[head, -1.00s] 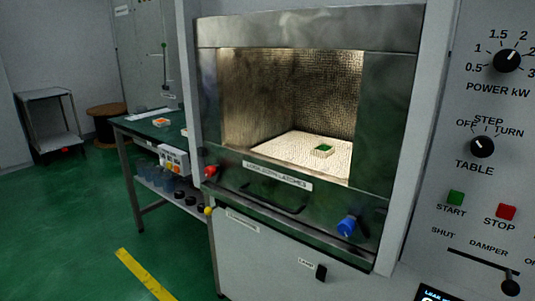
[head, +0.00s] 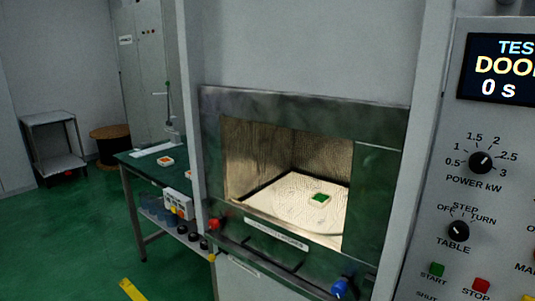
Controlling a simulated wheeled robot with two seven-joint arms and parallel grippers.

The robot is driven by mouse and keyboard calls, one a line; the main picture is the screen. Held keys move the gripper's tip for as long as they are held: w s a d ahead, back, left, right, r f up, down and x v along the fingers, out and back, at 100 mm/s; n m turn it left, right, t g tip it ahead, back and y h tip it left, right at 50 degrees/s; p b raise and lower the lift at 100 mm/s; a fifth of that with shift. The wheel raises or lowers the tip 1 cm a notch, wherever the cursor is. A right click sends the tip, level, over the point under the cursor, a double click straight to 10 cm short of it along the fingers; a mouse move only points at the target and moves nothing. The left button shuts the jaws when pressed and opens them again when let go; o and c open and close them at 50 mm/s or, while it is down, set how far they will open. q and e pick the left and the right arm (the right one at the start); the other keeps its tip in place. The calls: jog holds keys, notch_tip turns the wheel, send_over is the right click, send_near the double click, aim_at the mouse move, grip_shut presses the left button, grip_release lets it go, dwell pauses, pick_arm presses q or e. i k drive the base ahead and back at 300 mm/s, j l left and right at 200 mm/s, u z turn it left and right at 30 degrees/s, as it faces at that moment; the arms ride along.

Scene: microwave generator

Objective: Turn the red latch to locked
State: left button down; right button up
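The red latch (head: 215,223) is a small red knob at the lower left corner of the microwave's metal door frame (head: 300,105). A blue latch (head: 340,288) sits at the lower right of the same frame, near the bottom edge of the picture. A white label (head: 276,234) runs along the sill between them; its text is too small to read. The red latch's exact turn angle cannot be told. Neither of my grippers is in view.
The lit chamber holds a white turntable (head: 290,200) with a small green-topped block (head: 320,198). The control panel (head: 480,200) is at right, its display (head: 500,70) partly reading "DOOR". A green bench (head: 150,170) stands at left; the green floor (head: 70,235) is open.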

aim_at(216, 224)
jog(key=i+j+z, duration=0.1)
jog(key=j, duration=0.25)
jog(key=i+j, duration=0.2)
jog(key=j, duration=0.15)
jog(key=i+j+z, duration=0.15)
jog(key=j, duration=0.25)
